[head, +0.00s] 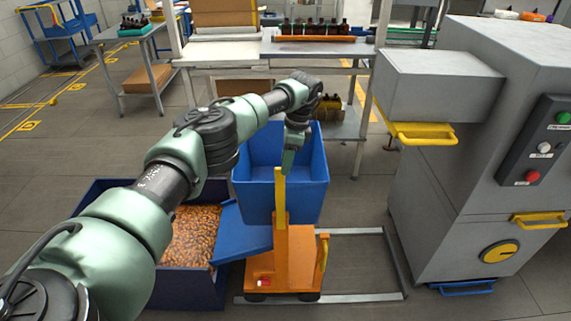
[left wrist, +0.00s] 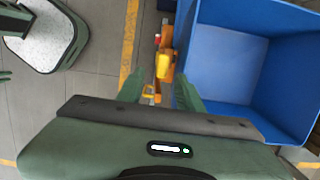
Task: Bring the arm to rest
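My left arm reaches in from the left in the head view, and its gripper (head: 290,158) points down at the near side of a blue bin (head: 310,190). In the left wrist view the two green fingers of the left gripper (left wrist: 160,90) stand apart with nothing held between them. The blue bin also shows at the right of that view (left wrist: 225,60), beside the fingers. I cannot tell whether a finger touches the bin. My right gripper does not show clearly in either view.
A grey machine (head: 450,180) stands at right. A workbench (head: 320,48) with bottles is behind. Open floor lies at left.

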